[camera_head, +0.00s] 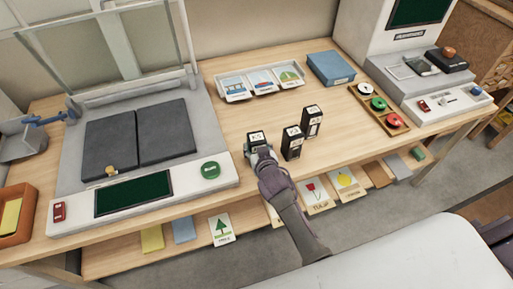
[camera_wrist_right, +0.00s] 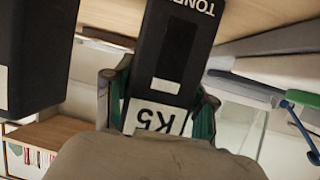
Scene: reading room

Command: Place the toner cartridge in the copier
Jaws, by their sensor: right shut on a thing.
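A black toner cartridge (camera_head: 257,137) has a white label reading K5. It also shows in the right wrist view (camera_wrist_right: 172,55), with "TONER" printed on it. My right gripper (camera_head: 263,152) is shut on this cartridge, with a finger on each side of it in the right wrist view (camera_wrist_right: 160,110). I cannot tell whether its base touches the table. Two more black cartridges stand upright just to the right, a nearer one (camera_head: 292,146) and a farther one (camera_head: 311,121). No machine is clearly marked as the copier. My left gripper is not in view.
A grey machine with dark pads (camera_head: 125,145), a green button (camera_head: 210,169) and an upright clear frame stands at left. Another grey machine (camera_head: 430,85) stands at right. A card tray (camera_head: 262,84), blue box (camera_head: 331,68) and wooden spool tray (camera_head: 380,107) lie between.

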